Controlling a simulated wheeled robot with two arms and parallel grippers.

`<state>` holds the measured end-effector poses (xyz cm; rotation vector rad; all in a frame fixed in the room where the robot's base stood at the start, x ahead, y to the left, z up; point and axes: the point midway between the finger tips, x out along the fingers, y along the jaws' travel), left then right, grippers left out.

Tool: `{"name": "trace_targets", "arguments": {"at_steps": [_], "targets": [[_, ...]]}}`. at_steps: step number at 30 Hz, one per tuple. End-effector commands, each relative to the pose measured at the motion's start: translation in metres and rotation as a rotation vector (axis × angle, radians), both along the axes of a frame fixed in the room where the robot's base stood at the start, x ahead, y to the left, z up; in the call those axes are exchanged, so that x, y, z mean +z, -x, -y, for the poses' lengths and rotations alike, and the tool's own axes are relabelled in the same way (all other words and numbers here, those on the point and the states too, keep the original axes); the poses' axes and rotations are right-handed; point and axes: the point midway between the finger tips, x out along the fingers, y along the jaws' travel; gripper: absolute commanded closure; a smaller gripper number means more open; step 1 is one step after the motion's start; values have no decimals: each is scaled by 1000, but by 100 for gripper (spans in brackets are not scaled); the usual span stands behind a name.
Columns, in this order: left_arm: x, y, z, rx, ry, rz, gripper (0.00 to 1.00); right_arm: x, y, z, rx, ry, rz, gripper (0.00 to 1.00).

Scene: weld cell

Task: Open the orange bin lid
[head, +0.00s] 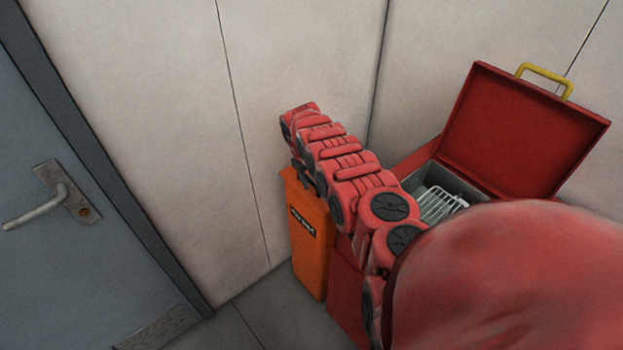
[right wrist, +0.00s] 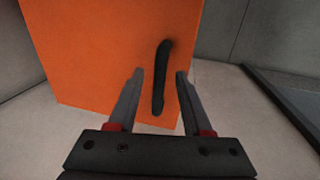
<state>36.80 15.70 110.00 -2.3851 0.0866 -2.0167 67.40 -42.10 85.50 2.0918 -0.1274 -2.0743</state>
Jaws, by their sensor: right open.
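The orange bin (head: 308,240) stands against the wall in the middle of the head view, with a black label on its front. My right arm reaches over it and hides much of its top, so I cannot tell there how the lid sits. In the right wrist view an orange panel of the bin (right wrist: 90,60) carries a black bar handle (right wrist: 162,75). My right gripper (right wrist: 160,72) is open, with one finger on each side of the handle in the picture. I cannot tell whether the fingers touch it. My left gripper is not in view.
A red box with a raised lid (head: 525,130) and yellow handle stands right of the bin, a wire rack (head: 440,203) inside it. A grey door (head: 75,240) with a lever handle (head: 40,207) is at the left. Some floor (head: 240,325) shows clear between door and bin.

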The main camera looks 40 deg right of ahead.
Motion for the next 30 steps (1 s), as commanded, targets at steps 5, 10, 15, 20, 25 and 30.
{"name": "trace_targets", "arguments": {"at_steps": [5, 10, 15, 20, 25, 30], "targets": [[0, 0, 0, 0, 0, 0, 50, 0, 0, 0, 0, -1, 0, 76], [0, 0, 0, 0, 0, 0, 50, 0, 0, 0, 0, -1, -1, 100], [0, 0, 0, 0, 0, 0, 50, 0, 0, 0, 0, -1, -1, 100], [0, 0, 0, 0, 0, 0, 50, 0, 1, 0, 0, -1, -1, 100], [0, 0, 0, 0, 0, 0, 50, 0, 1, 0, 0, -1, -2, 100], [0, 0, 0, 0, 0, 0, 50, 0, 1, 0, 0, -1, -2, 100]]}}
